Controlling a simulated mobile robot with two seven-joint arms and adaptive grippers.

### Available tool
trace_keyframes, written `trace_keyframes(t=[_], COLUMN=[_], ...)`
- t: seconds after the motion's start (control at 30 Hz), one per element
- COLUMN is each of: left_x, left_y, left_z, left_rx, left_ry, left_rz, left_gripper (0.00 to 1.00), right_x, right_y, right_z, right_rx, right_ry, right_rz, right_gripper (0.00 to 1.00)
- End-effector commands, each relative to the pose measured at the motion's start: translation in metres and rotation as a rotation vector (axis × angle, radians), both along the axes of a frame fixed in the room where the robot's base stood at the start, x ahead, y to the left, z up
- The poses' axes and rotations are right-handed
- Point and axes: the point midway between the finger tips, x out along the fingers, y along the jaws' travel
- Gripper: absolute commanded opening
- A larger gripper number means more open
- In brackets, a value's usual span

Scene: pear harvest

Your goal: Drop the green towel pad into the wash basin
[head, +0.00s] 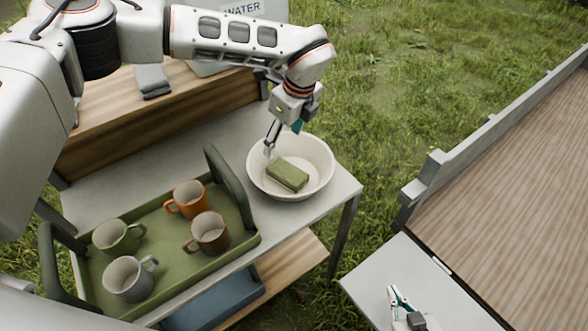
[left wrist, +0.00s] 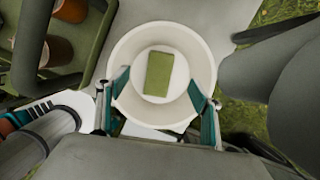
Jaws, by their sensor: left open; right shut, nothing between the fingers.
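The green towel pad (head: 288,175) lies inside the white wash basin (head: 322,187), on its bottom. In the left wrist view the pad (left wrist: 159,73) lies flat near the middle of the basin (left wrist: 203,62). My right gripper (head: 398,296) is shut and empty, low at the right over a pale grey surface.
A green tray (head: 165,270) with tall handles holds several mugs left of the basin. The grey table's (head: 347,188) right edge is close to the basin. A wooden-floored bed (head: 510,210) with grey rails stands at right.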

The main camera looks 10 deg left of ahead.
Motion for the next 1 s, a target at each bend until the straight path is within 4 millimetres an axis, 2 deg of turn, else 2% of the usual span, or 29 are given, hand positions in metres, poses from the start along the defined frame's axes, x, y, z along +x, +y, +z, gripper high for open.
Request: trace_keyframes(t=[0.3,0.5,0.7,1.0], left_x=[-0.007,-0.011,-0.014,-0.014], left_y=[-0.014,-0.021,-0.025,-0.025], left_z=[0.060,0.092,0.107,0.108], left_rx=[-0.001,0.000,0.000,0.000], left_ry=[-0.005,-0.003,0.000,0.000], left_rz=[-0.002,-0.002,0.000,-0.001], left_gripper=[0.66,0.66,0.66,0.66], right_x=[0.001,0.002,0.002,0.002], right_y=[-0.001,-0.001,-0.001,-0.001], right_z=[0.002,0.002,0.002,0.002], right_rx=[0.001,0.001,0.001,0.001], right_ry=[-0.003,-0.004,-0.004,-0.005], right_rz=[-0.002,-0.002,-0.002,-0.002], right_gripper=[0.00,0.00,0.00,0.00])
